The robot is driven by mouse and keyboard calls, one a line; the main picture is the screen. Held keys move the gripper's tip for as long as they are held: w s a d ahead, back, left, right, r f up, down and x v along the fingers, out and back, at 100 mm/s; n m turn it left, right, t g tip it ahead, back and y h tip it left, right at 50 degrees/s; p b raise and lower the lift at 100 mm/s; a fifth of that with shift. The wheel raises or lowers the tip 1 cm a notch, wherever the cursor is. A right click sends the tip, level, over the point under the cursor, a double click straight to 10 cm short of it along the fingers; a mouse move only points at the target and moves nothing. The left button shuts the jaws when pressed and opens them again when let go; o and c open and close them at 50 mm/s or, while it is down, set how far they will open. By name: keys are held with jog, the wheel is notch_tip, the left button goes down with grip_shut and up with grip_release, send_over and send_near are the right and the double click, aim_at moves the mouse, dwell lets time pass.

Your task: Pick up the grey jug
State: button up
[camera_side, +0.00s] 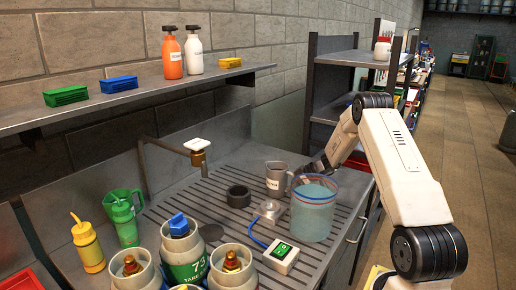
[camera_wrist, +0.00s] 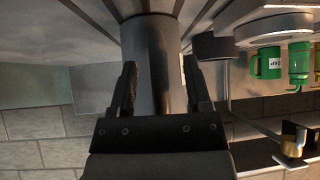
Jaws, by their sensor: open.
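The grey jug (camera_side: 276,180) stands upright on the slatted bench top, behind and left of the clear blue-tinted tub. My gripper (camera_side: 306,169) is low at the jug's right, partly hidden behind the tub's rim. In the wrist view, which looks upside down, the grey jug (camera_wrist: 150,50) fills the space ahead of the jaws. My gripper (camera_wrist: 160,70) is open, with one finger on each side of the jug. I cannot tell whether either finger touches it.
The tub (camera_side: 313,212) stands close to my gripper. Gas canisters (camera_side: 184,250), a green jug (camera_side: 122,216) and a yellow bottle (camera_side: 87,243) stand at left. A tap (camera_side: 198,150) is behind.

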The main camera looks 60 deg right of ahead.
dwell(0.3)
grip_shut()
dwell(1.3)
